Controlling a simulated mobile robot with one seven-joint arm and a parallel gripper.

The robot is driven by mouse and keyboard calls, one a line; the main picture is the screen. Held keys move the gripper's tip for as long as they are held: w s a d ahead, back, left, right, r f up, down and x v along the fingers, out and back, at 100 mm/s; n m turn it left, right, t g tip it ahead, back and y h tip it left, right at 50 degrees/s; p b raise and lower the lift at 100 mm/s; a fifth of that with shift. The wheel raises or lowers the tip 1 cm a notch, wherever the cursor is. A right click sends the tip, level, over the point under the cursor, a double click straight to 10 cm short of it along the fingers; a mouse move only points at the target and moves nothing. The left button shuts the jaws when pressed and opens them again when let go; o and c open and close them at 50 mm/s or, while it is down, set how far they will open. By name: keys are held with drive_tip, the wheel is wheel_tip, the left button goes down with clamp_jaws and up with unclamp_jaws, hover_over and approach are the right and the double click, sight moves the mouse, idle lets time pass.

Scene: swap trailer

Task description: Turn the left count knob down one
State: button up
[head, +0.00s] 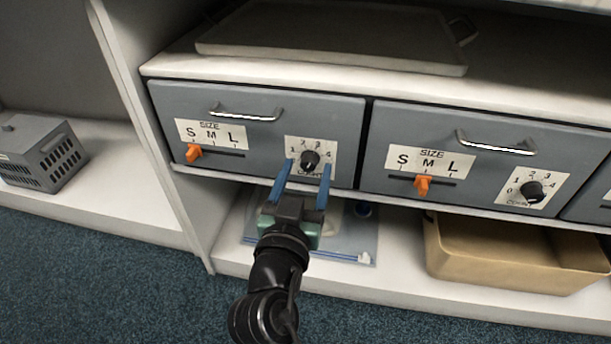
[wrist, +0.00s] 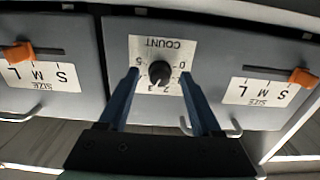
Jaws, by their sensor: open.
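The left count knob (head: 310,160) is a round black dial on a white COUNT label on the left grey drawer (head: 262,105). It also shows in the wrist view (wrist: 159,73), where the picture is upside down. Numbers ring the dial; I cannot tell surely which one it points to. My gripper (head: 307,165) is open, with its two blue fingers on either side of the knob. In the wrist view the fingertips (wrist: 160,76) stand apart from the knob's sides, with a gap on each side. Nothing is held.
The left drawer has an orange size slider (head: 193,153) at S and a handle (head: 247,115). The right drawer has a slider (head: 422,186) at M and its own count knob (head: 532,191). A tan bin (head: 470,258) and a blue-edged tray (head: 345,254) sit below.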

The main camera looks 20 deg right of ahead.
clamp_jaws()
idle(0.4)
drive_tip(key=shift+r+n+p, duration=0.1)
drive_tip(key=shift+n+p, duration=0.2)
drive_tip(key=n+p, duration=0.2)
drive_tip(key=n, duration=0.1)
drive_tip(key=shift+n+p, duration=1.3)
drive_tip(key=shift+n, duration=1.2)
